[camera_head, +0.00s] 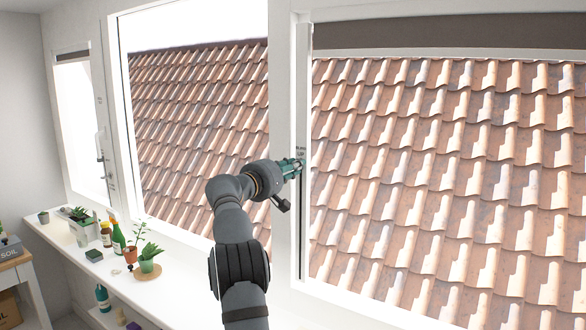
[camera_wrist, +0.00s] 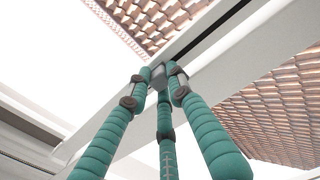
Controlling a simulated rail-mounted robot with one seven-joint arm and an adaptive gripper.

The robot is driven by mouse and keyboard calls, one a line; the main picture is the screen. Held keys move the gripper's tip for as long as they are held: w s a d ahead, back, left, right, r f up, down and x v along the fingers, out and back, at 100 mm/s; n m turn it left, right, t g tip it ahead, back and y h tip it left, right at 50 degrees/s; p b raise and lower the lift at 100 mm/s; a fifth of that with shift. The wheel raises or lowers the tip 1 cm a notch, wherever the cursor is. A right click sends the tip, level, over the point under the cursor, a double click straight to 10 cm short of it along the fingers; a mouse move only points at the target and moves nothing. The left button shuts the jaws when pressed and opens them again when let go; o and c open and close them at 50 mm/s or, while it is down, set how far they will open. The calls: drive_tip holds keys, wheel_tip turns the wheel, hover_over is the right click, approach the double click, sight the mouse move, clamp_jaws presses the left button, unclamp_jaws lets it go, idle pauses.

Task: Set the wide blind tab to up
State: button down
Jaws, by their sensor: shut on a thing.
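The wide blind (camera_head: 450,32) is a dark brown band with a pale lower bar across the top of the large right window. The blind tab (camera_wrist: 157,76) is a small grey piece at the window frame in the wrist view, mostly hidden by my fingers. My gripper (camera_head: 297,167) has teal fingers and reaches the white post left of the wide window. Its fingertips also show in the wrist view (camera_wrist: 160,72), closed around the tab beside a dark slot in the frame (camera_wrist: 205,32). The tab itself cannot be made out in the head view.
A white sill (camera_head: 180,283) runs below the windows, with potted plants (camera_head: 148,258) and bottles (camera_head: 118,238) left of my arm. A narrow window (camera_head: 80,125) with its own dark blind is at far left. Tiled roof lies outside.

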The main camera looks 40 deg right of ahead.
drive_tip(key=shift+r, duration=0.4)
drive_tip(key=c, duration=1.9)
unclamp_jaws()
drive_tip(key=o, duration=0.3)
drive_tip(key=shift+f, duration=0.1)
drive_tip(key=shift+o, duration=0.2)
drive_tip(key=shift+f, duration=0.1)
drive_tip(key=v, duration=1.2)
drive_tip(key=f+b+x, duration=0.1)
drive_tip(key=x, duration=1.1)
drive_tip(key=shift+f, duration=0.15)
